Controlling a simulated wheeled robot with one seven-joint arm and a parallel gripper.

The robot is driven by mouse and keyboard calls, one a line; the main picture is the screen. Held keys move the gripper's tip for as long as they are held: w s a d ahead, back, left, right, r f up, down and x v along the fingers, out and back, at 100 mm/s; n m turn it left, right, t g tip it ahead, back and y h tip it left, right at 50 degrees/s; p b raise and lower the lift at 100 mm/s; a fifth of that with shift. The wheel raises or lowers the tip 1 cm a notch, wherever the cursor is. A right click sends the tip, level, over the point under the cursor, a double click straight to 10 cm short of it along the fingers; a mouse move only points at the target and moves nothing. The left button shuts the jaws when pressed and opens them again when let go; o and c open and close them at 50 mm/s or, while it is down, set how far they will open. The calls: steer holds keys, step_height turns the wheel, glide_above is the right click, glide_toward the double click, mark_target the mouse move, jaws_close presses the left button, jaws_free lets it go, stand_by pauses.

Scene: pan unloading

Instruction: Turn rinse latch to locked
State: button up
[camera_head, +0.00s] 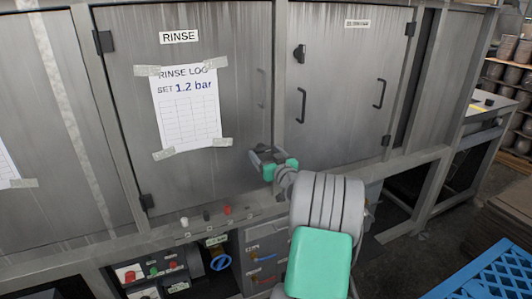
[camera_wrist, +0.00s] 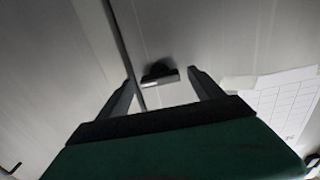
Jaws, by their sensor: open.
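The RINSE door (camera_head: 225,45) is a streaked grey metal panel with a handle (camera_head: 262,88) near its right edge. The rinse latch (camera_wrist: 160,75) shows in the wrist view as a small dark knob with a short bar, lying nearly level in that picture. My gripper (camera_wrist: 161,69) is open, with one finger on each side of the latch and gaps visible on both sides. How far the fingertips are from the panel is unclear. In the head view my gripper (camera_head: 264,154) is at the door's lower right edge, and the latch cannot be made out there.
A taped RINSE LOG sheet (camera_head: 188,110) is left of my gripper; it also shows in the wrist view (camera_wrist: 285,105). The neighbouring door (camera_head: 345,100) has its own black latch (camera_head: 300,53) and handle. Knobs and valves (camera_head: 222,262) sit below. A blue crate (camera_head: 490,280) stands lower right.

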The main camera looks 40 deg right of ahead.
steer(key=shift+c, duration=0.5)
steer(key=c, duration=1.3)
